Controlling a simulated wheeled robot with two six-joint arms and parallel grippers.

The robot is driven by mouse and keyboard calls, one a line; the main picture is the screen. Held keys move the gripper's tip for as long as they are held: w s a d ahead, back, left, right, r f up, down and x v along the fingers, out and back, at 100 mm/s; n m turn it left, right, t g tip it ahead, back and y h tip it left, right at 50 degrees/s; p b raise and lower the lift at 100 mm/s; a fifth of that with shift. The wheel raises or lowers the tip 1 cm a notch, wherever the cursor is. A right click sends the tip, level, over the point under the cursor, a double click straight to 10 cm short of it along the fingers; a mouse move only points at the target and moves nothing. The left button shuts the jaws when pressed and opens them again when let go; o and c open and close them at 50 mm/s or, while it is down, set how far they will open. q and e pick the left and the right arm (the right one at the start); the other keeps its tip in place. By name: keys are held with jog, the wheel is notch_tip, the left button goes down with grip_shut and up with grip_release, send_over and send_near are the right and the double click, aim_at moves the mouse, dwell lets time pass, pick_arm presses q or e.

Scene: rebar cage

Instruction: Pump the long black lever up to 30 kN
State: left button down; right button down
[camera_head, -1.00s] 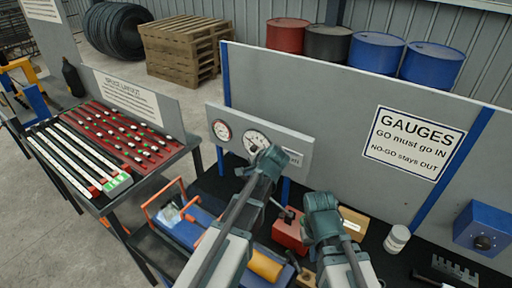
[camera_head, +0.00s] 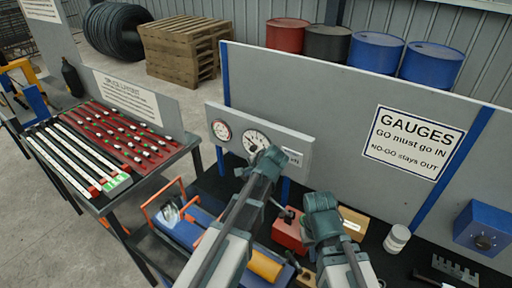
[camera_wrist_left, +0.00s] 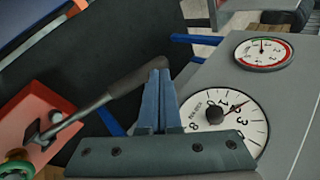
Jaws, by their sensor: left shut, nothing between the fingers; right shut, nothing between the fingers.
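In the left wrist view, the long black lever (camera_wrist_left: 125,84) rises from a red pump block (camera_wrist_left: 38,118) to the closed fingertips of my left gripper (camera_wrist_left: 160,75). I cannot tell whether they touch. In the head view, the red block (camera_head: 290,232) sits between my grippers and the lever is mostly hidden. My left gripper (camera_head: 270,157) is shut and empty before the large dial gauge (camera_head: 255,141). That dial (camera_wrist_left: 228,115) shows a needle in the wrist view, its reading unclear. My right gripper (camera_head: 320,202) is shut and empty, right of the red block.
A smaller gauge (camera_head: 221,130) shares the grey panel (camera_head: 300,146). A blue and orange device (camera_head: 190,219) lies left of my left arm. A white pot (camera_head: 397,238) and a blue box (camera_head: 484,228) stand at right. A rack of bars (camera_head: 105,150) is at far left.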

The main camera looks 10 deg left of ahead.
aim_at(245, 180)
pick_arm(q)
jog(key=shift+w+a+f+b, duration=0.1)
jog(key=shift+a+f+b, duration=0.1)
jog(key=shift+f+b, duration=0.25)
jog(key=shift+f, duration=0.15)
jog(key=shift+w+a+f+b, duration=0.1)
jog(key=shift+a+f+b, duration=0.15)
jog(key=shift+f+b, duration=0.3)
jog(key=shift+a+f+b, duration=0.2)
jog(key=shift+f+b, duration=0.45)
jog(key=shift+w+a+f+b, duration=0.15)
jog(key=shift+a+f+b, duration=0.05)
jog(key=shift+f+b, duration=0.5)
